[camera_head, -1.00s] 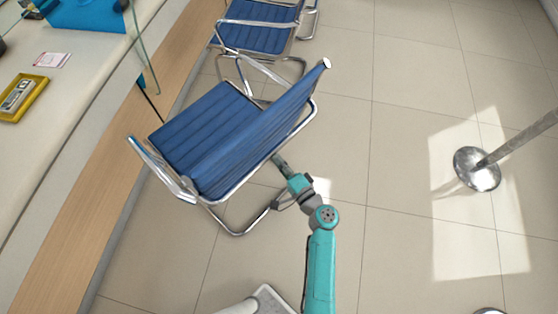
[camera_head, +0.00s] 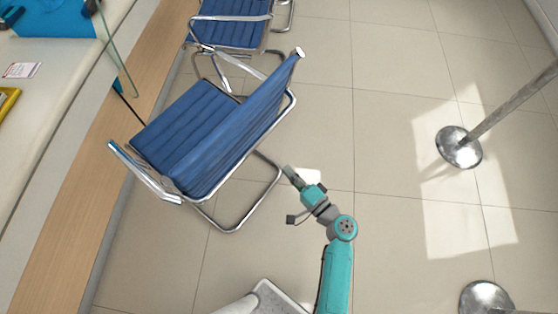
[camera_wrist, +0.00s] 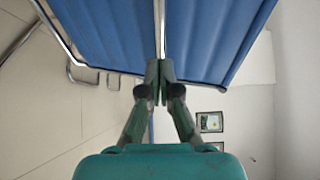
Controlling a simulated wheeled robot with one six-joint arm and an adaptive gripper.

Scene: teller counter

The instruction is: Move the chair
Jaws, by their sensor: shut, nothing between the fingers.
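The chair (camera_head: 225,125) has a blue ribbed seat and back on a bent chrome frame. It stands angled beside the wooden counter front in the head view. My gripper (camera_head: 287,170) is to the right of the chair, just off the lower back edge and close to the chrome leg frame. In the wrist view, my gripper (camera_wrist: 153,68) is shut and empty, with its fingertips together in front of the blue chair (camera_wrist: 205,35) and a chrome bar. I cannot tell from these views whether the fingertips touch the chair.
A second blue chair (camera_head: 232,30) stands behind the first one, close to it. A chrome post base (camera_head: 459,148) is on the floor at right, and another base (camera_head: 487,299) is at lower right. The counter (camera_head: 45,120) runs along the left. Tiled floor between is clear.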

